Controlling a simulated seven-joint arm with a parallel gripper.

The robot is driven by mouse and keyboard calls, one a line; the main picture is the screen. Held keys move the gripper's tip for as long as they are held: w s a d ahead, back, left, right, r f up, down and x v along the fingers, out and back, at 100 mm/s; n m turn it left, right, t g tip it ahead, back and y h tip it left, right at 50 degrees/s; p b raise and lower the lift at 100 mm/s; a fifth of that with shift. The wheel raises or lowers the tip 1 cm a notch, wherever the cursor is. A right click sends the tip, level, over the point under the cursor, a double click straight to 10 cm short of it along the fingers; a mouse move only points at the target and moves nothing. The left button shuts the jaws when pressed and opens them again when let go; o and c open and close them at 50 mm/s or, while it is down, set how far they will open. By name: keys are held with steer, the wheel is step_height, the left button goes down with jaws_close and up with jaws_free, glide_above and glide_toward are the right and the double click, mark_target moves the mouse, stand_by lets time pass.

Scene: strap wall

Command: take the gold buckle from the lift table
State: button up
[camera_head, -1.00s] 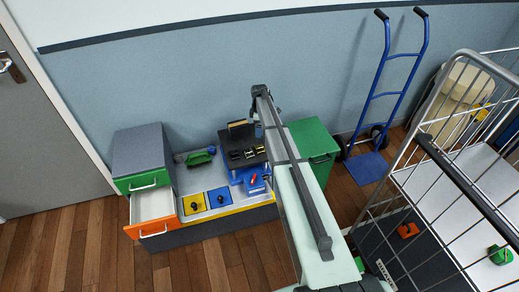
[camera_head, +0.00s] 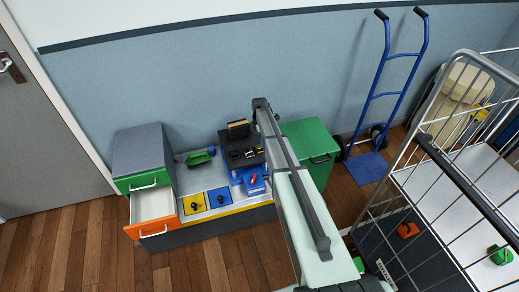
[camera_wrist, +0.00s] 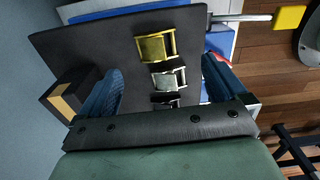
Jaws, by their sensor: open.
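The gold buckle (camera_wrist: 155,46) lies on the black top of the lift table (camera_wrist: 100,42), farthest from my gripper in a row of buckles. A silver buckle (camera_wrist: 168,77) lies next to it, and a dark buckle (camera_wrist: 166,103) lies nearest, partly hidden by my gripper's edge. My gripper (camera_wrist: 163,78) is open, its two blue fingers either side of the row, above the table and holding nothing. In the head view the lift table (camera_head: 230,157) shows beside my arm. The buckles are small there, and I cannot tell which is gold.
A dark block with a tan face (camera_wrist: 66,96) stands at the table's wall side, close to my left finger. Left of the table are blue and yellow panels with black knobs and an open drawer (camera_head: 153,207). A green cabinet (camera_head: 312,150) stands to the right.

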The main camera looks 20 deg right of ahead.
steer(key=shift+w+f, duration=0.2)
steer(key=shift+f, duration=3.2)
steer(key=c, duration=1.2)
